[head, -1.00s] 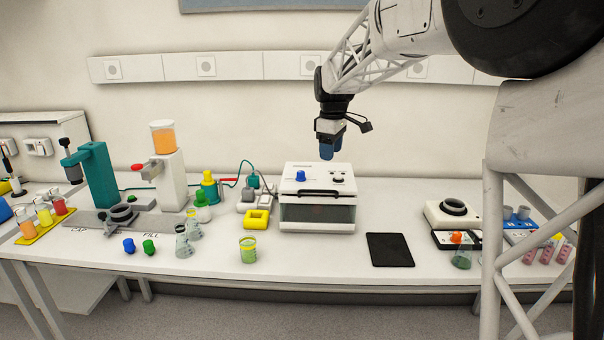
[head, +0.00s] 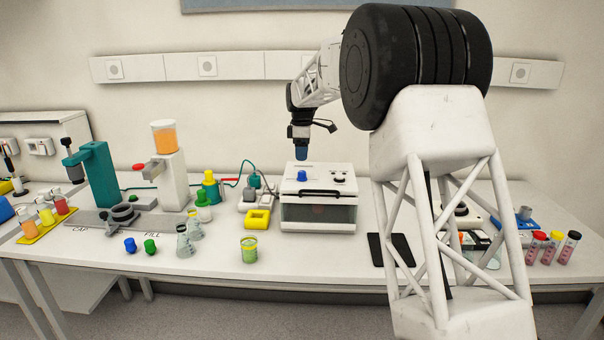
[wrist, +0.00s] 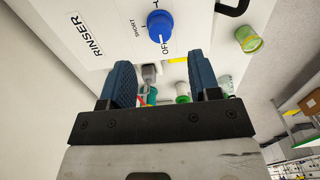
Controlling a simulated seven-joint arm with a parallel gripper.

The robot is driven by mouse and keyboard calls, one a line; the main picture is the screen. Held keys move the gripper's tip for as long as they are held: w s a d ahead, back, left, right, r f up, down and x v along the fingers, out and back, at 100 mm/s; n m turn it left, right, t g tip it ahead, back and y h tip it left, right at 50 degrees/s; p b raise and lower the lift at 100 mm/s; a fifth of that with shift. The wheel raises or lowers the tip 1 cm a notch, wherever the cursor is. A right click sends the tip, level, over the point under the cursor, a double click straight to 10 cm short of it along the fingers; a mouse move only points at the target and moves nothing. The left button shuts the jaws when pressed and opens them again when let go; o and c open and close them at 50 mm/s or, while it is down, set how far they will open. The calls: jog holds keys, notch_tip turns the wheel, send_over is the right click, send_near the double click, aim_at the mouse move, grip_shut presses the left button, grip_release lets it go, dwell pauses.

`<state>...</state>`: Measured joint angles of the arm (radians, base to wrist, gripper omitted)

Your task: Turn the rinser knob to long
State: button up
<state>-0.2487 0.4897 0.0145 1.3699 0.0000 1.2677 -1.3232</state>
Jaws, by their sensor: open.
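The rinser (head: 318,216) is a white box with a dark clear front, standing mid-table. Its blue knob (head: 302,176) is on the top panel at the left; it also shows near the top of the wrist view (wrist: 160,24). There, RINSER, SHORT and OFF are printed on the panel, with OFF beside the knob.
A yellow block (head: 257,219) and a yellow-rimmed beaker (head: 249,250) stand at the left. A black pad (head: 376,250) lies right, partly behind my arm.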

aim_at(302, 171)
jog(key=shift+f, duration=0.15)
jog(key=shift+f, duration=3.75)
jog(key=shift+c, duration=0.3)
jog(key=c, duration=0.9)
